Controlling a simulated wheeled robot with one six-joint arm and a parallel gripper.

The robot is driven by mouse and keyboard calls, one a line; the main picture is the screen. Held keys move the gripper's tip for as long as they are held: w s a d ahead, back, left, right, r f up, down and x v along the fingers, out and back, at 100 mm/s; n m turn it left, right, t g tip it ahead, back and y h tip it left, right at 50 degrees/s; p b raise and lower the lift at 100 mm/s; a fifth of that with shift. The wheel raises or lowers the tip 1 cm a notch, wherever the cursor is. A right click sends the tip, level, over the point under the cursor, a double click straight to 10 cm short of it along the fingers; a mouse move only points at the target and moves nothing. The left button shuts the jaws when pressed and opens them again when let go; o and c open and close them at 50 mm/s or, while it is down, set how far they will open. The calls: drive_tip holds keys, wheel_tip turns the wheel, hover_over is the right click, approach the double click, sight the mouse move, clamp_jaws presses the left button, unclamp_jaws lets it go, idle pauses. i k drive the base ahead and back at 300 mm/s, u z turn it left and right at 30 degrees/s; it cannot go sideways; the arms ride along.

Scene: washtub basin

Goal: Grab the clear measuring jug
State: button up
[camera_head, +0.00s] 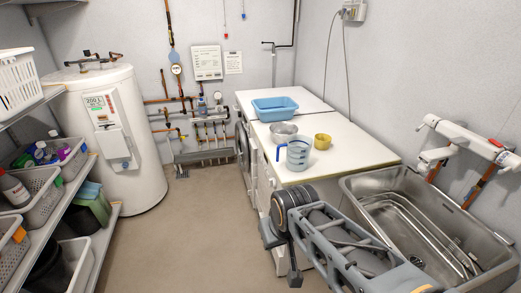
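The clear measuring jug (298,155) stands upright on the white worktop, near its left front edge. It has a blue handle on its left side and blue markings. My arm reaches in from the lower right, its dark round joint in front of the worktop's near edge. What seems to be my gripper (292,272) hangs below that joint, lower and nearer than the jug and apart from it. Its fingers cannot be made out clearly, and nothing is seen held in it.
A metal bowl (284,132) stands close behind the jug, and a yellow cup (322,141) to its right. A blue basin (275,108) is farther back. A steel sink (425,230) lies at right. Shelves with baskets (72,155) line the left; the middle floor is clear.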

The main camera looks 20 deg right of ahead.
sight(298, 148)
drive_tip(key=u, duration=0.2)
drive_tip(key=i, duration=0.9)
drive_tip(key=z, duration=0.15)
